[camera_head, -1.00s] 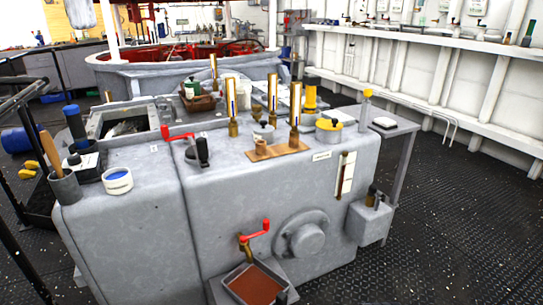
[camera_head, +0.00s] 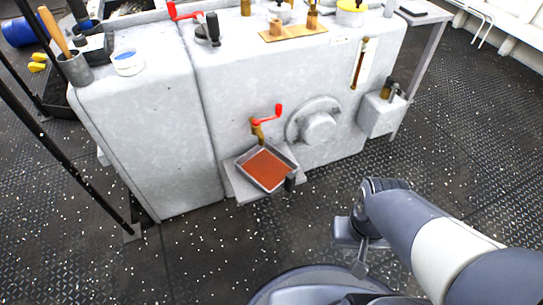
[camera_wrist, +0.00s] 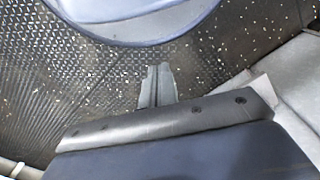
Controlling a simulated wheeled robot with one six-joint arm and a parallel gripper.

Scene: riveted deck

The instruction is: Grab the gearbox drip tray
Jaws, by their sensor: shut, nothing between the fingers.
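The gearbox drip tray (camera_head: 251,178) is a square, shallow grey tray holding reddish-brown liquid or lining. In the wrist view, the fingers (camera_wrist: 157,72) are together and empty over dark floor. The tray does not show in that view.
The large grey housing (camera_head: 150,120) stands behind and beside the tray, with a round hub (camera_head: 318,126) to its right. A small grey box (camera_head: 382,114) juts out farther right. A dark rail (camera_head: 65,120) stands at left. The speckled floor before the tray is clear.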

